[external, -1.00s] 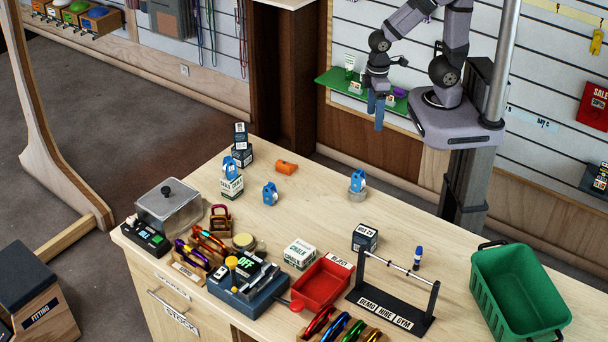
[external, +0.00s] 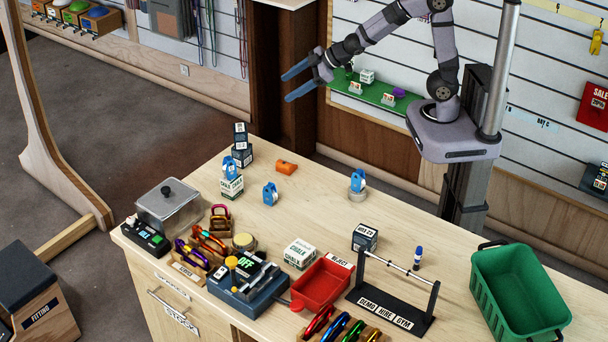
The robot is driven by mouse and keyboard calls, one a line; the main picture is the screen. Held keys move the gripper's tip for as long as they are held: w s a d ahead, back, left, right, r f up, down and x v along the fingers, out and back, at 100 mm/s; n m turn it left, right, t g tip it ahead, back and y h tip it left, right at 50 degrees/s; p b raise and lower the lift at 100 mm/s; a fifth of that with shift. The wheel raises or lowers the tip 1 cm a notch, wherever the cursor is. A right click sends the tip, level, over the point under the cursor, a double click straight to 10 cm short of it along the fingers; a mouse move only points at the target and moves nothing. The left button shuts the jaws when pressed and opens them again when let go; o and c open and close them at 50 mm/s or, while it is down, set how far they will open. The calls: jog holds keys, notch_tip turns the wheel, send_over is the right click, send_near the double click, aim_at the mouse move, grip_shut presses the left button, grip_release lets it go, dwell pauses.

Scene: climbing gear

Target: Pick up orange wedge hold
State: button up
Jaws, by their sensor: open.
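The orange wedge hold (external: 286,168) lies on the wooden counter near its far edge, to the right of the stacked boxes. Nothing touches it. My gripper (external: 284,84) is in the air above and beyond the far edge of the counter. Its two blue fingers point left and are spread apart, with nothing between them. In the picture it is well above the wedge.
Stacked boxes (external: 241,150) rise to the left. A red tray (external: 321,285) and green basket (external: 519,290) are farther off.

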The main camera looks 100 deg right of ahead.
aim_at(287, 163)
jog(key=w+a+n+t+y+b, duration=0.3)
jog(key=a+n+y+b, duration=0.25)
jog(key=y, duration=0.45)
jog(key=s+a+f+n+g+y, duration=0.2)
jog(key=s+y, duration=0.2)
jog(key=s, duration=0.1)
jog(key=f, duration=1.9)
jog(key=shift+w+f, duration=0.2)
jog(key=shift+p+x, duration=0.5)
jog(key=shift+x, duration=0.6)
jog(key=shift+w+a+r+p, duration=0.25)
jog(key=shift+w+a+p, duration=0.1)
jog(key=shift+p, duration=0.2)
jog(key=p+x, duration=0.1)
jog(key=x, duration=0.2)
jog(key=shift+p, duration=0.35)
jog(key=shift+w+a+f, duration=0.2)
jog(key=shift+w+a, duration=0.15)
jog(key=shift+w, duration=0.1)
